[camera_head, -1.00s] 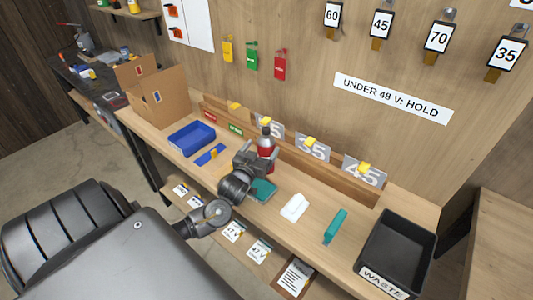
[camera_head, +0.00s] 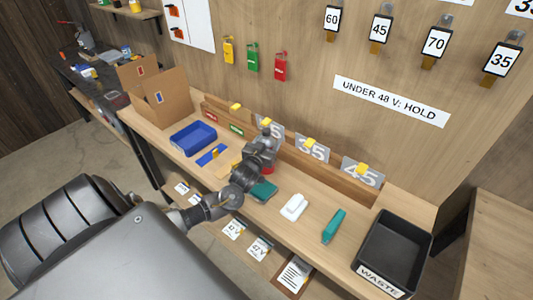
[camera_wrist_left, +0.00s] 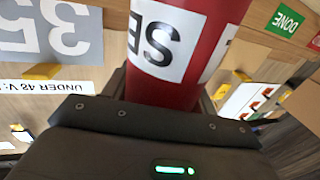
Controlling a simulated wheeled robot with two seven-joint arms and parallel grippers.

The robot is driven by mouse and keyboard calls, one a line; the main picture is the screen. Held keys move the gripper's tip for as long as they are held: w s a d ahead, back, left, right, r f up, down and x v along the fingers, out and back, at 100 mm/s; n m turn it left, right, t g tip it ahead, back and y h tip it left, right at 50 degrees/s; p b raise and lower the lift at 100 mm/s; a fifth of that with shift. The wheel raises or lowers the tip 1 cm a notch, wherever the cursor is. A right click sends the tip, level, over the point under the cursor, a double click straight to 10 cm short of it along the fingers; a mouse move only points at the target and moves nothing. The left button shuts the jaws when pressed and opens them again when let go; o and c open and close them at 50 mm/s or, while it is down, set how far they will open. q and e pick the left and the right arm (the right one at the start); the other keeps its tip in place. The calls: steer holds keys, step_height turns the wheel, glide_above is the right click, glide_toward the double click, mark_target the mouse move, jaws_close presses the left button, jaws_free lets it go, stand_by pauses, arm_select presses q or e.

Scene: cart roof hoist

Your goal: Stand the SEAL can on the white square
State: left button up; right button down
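The red can (camera_wrist_left: 180,60) fills the middle of the left wrist view; its white label (camera_wrist_left: 158,40) reads upside down and shows the letters SE, the rest turned out of sight. In the head view my left gripper (camera_head: 265,148) is at the can, covering most of it, with red (camera_head: 267,169) showing low down. My right gripper is not in view.
On the bench (camera_head: 318,250) are a teal box (camera_head: 263,191), a white item (camera_head: 294,206), a teal tool (camera_head: 333,226) and a blue bin (camera_head: 193,138). A black waste bin (camera_head: 393,252) stands at right. A wooden ledge with number plates (camera_head: 312,149) runs behind the can.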

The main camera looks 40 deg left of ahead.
arm_select(q)
steer(key=shift+r, duration=0.1)
steer(key=c, duration=1)
